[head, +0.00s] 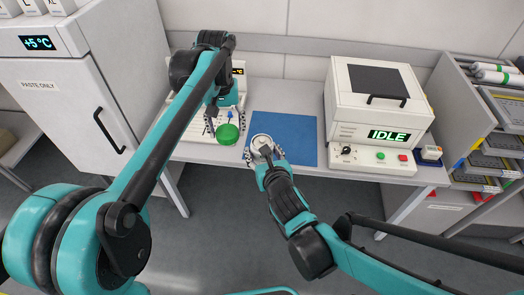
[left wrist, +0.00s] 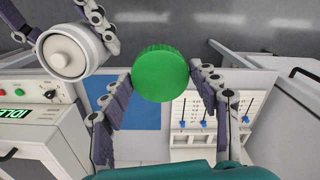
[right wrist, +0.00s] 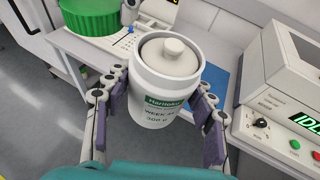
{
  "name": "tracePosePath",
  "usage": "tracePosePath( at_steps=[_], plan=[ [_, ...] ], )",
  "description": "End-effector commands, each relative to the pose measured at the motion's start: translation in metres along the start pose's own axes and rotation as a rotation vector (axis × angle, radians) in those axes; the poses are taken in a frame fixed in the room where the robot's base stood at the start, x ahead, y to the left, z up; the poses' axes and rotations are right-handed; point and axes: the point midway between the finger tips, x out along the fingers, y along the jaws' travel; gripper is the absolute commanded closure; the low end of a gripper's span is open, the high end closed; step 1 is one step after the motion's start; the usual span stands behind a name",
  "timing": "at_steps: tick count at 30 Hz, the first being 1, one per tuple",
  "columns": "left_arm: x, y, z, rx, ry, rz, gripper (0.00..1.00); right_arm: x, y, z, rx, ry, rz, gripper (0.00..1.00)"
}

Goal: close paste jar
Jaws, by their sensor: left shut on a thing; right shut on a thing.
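The white paste jar (head: 261,141) is in my right gripper (head: 264,157), off the front edge of the bench. In the right wrist view the jar (right wrist: 160,95) is upright or nearly so, with a green label, and a white inner disc with a knob sits in its open mouth. The green screw lid (head: 227,134) is in my left gripper (head: 226,123), left of the jar in the head view and apart from it. In the left wrist view the ridged lid (left wrist: 160,73) is between the finger pads. The lid's underside is hidden.
A blue mat (head: 295,135) lies on the bench behind the jar. A white machine (head: 378,110) reading IDLE stands to the right. A fridge (head: 70,90) stands far left.

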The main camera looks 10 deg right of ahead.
Motion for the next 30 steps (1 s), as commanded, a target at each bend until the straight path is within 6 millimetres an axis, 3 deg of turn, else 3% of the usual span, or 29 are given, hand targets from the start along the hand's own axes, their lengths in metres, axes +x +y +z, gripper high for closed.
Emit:
tracePosePath(
  at_steps=[3,6,12,18,30],
  plan=[
    [-0.037,0.030,0.011,0.029,0.000,0.000,0.52,0.000,0.000,0.000,0.000,-0.001,0.000,0.97],
    [-0.058,0.054,0.022,0.059,-0.001,0.000,0.52,0.000,0.000,0.000,0.000,-0.001,0.000,0.97],
    [-0.081,0.087,0.042,0.115,-0.001,0.000,0.52,0.000,0.000,0.000,0.000,-0.001,0.000,0.97],
    [-0.088,0.096,0.048,0.131,-0.001,0.000,0.52,0.000,0.000,0.000,0.000,-0.001,0.000,0.97],
    [-0.082,0.096,0.048,0.131,-0.001,0.000,0.52,0.000,0.000,0.000,0.000,-0.001,0.000,0.97]
  ],
)
